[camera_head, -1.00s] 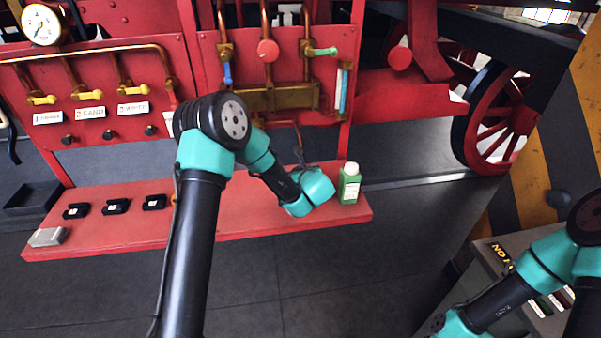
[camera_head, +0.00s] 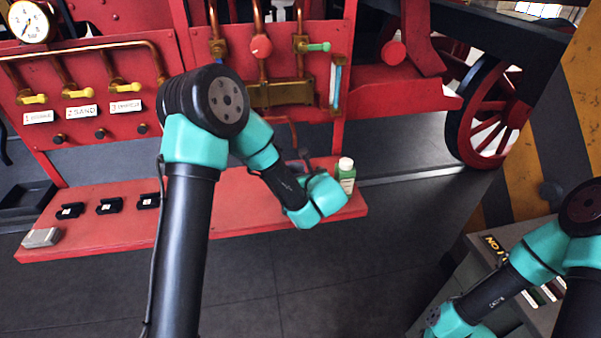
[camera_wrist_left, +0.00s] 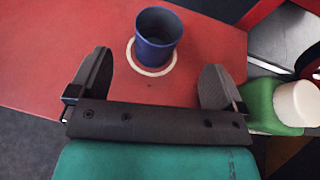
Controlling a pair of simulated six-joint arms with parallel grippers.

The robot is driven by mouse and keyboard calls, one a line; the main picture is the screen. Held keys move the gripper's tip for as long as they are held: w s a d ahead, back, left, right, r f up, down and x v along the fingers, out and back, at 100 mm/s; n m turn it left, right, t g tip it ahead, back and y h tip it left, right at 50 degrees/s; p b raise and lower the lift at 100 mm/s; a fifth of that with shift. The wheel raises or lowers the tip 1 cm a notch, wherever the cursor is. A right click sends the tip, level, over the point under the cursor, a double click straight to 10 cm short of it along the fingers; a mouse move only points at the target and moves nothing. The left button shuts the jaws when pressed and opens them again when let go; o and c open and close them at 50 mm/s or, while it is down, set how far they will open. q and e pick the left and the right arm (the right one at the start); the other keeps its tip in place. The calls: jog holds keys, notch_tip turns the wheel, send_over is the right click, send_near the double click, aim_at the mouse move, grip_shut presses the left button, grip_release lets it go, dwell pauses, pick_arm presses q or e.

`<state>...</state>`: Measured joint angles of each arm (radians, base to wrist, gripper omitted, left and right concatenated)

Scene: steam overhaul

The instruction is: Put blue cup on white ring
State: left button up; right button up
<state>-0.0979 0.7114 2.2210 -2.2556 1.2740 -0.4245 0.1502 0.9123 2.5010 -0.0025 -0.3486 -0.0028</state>
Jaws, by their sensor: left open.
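In the left wrist view the blue cup (camera_wrist_left: 160,32) stands upright on the red bench, its base within the white ring (camera_wrist_left: 151,71), whose front edge shows around it. My left gripper (camera_wrist_left: 156,65) is open, its two black fingers spread apart, with nothing between them. The cup is beyond the fingertips, roughly centred across the gap. In the head view the cup, the ring and my left gripper's fingers are hidden behind my left wrist. My right gripper is out of view; only part of its arm shows at the lower right.
A green bottle with a white cap (camera_head: 346,176) stands near the bench's right end; it also shows beside the right finger in the left wrist view (camera_wrist_left: 262,106). Several black items (camera_head: 109,206) and a grey block (camera_head: 41,238) lie on the red bench (camera_head: 110,237). Pipes and valves rise behind.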

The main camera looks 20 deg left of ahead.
pick_arm(q)
jog(key=shift+s+d+r, duration=0.25)
jog(key=shift+s+d, duration=0.15)
jog(key=shift+s, duration=0.15)
